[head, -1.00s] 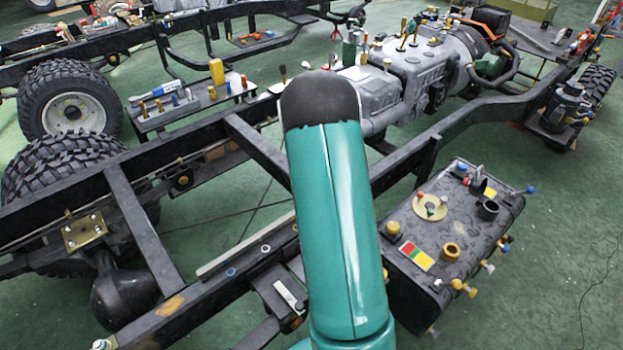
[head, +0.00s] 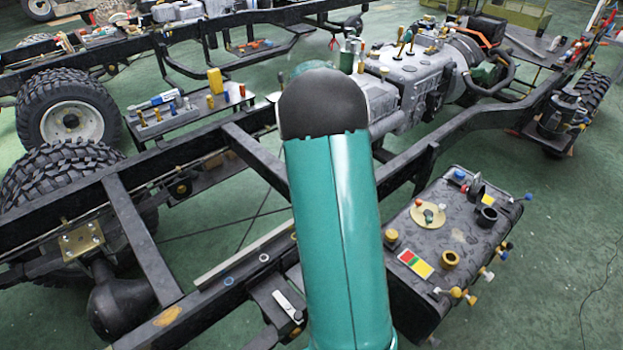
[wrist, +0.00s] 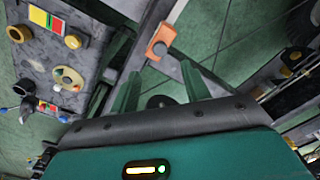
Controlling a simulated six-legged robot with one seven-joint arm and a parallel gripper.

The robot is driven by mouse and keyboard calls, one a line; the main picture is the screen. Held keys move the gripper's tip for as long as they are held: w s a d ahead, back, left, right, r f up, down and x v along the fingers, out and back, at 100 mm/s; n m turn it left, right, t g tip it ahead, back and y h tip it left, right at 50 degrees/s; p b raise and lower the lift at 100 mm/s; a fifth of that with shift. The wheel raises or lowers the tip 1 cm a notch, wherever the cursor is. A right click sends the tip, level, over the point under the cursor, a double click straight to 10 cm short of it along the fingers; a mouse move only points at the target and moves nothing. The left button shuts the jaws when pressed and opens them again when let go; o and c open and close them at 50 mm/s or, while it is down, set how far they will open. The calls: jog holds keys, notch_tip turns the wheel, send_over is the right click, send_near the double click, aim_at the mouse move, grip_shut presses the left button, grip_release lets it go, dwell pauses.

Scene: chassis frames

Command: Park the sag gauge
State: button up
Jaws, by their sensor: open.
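My gripper (wrist: 163,88) shows in the wrist view with its two green fingers spread apart. It is open, and I see nothing held between them. An orange block with a dark round spot (wrist: 160,42) lies just beyond the fingertips, by a chassis beam. I cannot tell for sure which thing is the sag gauge. A flat red, yellow and green piece (head: 415,263) lies on the black tank (head: 466,243); it also shows in the wrist view (wrist: 46,19). In the head view my teal arm hides the middle of the chassis and my gripper is out of sight.
Black chassis rails and crossbeams (head: 140,231) run across the view. A grey engine (head: 390,85) stands beyond my arm. A tray of small tools (head: 185,118) sits at left near the big tyres (head: 70,115). Knobs stick out from the tank's side.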

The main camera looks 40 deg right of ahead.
notch_tip(320, 180, up, 5)
jog(key=shift+r, duration=0.15)
dwell(0.5)
